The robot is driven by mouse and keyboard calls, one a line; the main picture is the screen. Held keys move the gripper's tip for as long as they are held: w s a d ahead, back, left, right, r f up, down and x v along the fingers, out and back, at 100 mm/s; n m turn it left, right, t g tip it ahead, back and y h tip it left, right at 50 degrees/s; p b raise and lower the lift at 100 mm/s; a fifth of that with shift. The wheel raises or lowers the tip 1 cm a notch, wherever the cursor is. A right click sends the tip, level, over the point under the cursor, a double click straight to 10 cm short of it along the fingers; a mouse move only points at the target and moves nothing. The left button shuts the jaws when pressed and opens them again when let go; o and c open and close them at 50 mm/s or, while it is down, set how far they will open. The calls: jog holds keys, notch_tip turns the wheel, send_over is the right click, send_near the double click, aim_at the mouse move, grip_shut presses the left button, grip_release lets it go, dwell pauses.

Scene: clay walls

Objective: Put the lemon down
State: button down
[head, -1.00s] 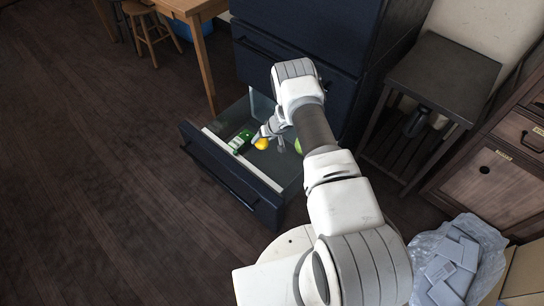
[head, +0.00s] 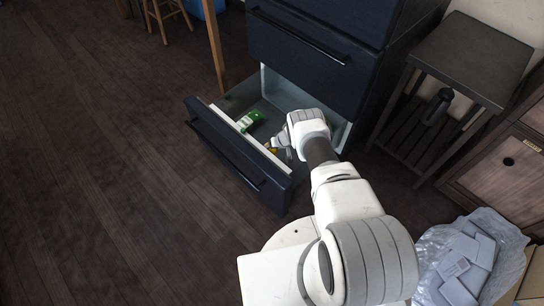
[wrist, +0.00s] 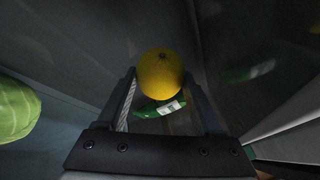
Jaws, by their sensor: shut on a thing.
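The yellow lemon (wrist: 160,73) sits between the two fingers of my gripper (wrist: 163,95) in the wrist view, and the fingers are shut on it. In the head view, my gripper (head: 281,145) is inside the open drawer (head: 232,160), near its front panel. Only a small yellow bit of the lemon (head: 272,150) shows there, as the arm hides most of it. I cannot tell whether the lemon touches the drawer floor.
A green packet with a white label (head: 250,121) lies in the drawer; it shows beyond the lemon in the wrist view (wrist: 160,107). A striped green round thing (wrist: 17,108) is at the left in the wrist view. The drawer walls stand close around my gripper.

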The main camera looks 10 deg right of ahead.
jog(key=shift+f+b, duration=1.25)
jog(key=shift+f, duration=1)
jog(key=shift+c, duration=0.2)
grip_release()
jog(key=shift+r, duration=0.1)
